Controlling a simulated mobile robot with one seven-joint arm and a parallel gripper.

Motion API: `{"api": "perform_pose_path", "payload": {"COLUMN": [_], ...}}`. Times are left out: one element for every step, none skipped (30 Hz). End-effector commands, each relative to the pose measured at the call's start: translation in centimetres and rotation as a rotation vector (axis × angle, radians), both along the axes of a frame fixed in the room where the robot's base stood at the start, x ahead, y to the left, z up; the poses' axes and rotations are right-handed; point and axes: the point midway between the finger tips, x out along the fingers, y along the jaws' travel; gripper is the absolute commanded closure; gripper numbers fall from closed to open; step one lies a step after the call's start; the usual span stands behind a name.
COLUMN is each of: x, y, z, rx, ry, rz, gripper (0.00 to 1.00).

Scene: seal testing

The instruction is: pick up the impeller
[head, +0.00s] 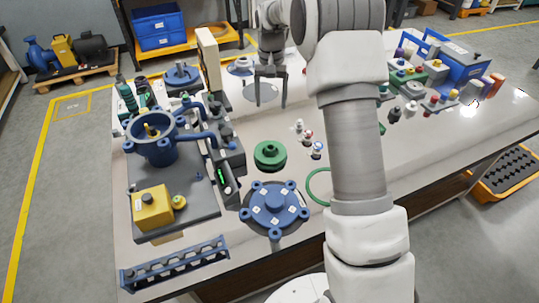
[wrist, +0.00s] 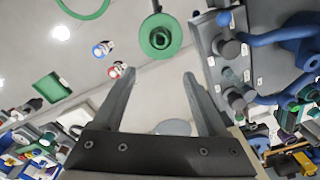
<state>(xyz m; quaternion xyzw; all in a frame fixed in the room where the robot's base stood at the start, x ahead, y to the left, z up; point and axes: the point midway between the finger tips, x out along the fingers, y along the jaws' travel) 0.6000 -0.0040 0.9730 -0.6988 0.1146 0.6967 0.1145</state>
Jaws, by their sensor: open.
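A green, round, stepped part with a raised hub, which looks like the impeller (head: 270,163), sits flat on the table near the middle. In the wrist view the impeller (wrist: 154,47) lies beyond the fingertips, at the top centre, fully in sight. My gripper (head: 270,92) is at the far side of the table, over a flat grey disc (head: 255,99). In the wrist view my gripper (wrist: 160,76) has its fingers wide apart with nothing held between them. The gripper is apart from the impeller.
A blue flanged cover (head: 274,207) lies in front of the impeller. The blue pump rig (head: 158,150) stands to the left. Small bottles (head: 317,151) stand just right of the impeller. A green ring (head: 312,185) lies nearby. Bare table surrounds the impeller's far side.

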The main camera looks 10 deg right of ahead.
Motion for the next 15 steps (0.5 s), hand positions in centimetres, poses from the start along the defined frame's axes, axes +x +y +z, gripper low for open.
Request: {"api": "perform_pose_path", "payload": {"x": [0.1,0.1,0.1,0.1,0.1,0.0,0.0,0.0,0.0,0.0,0.0,-0.1,-0.1,-0.1,0.0], "y": [0.0,0.0,0.0,0.0,0.0,0.0,0.0,0.0,0.0,0.0,0.0,0.1,0.1,0.1,0.1], "z": [-0.7,-1.1,-1.7,-2.2,-2.8,-3.7,-4.4,-5.0,-5.9,-6.6,-7.2,-8.1,-8.8,-9.4,-10.1], "rx": [0.0,0.001,0.0,0.0,0.0,0.001,0.001,0.001,0.002,0.002,0.002,0.002,0.002,0.001,0.001], "ry": [0.003,0.005,0.006,0.007,0.007,0.008,0.008,0.008,0.008,0.008,0.008,0.008,0.009,0.007,0.007], "rz": [-0.002,-0.002,-0.003,-0.003,-0.003,-0.003,-0.003,-0.003,-0.003,-0.003,-0.003,-0.003,-0.003,-0.003,-0.002], "gripper": [0.25,0.25,0.25,0.25,0.25,0.25,0.25,0.25,0.25,0.25,0.25,0.25,0.25,0.25,0.25]}}
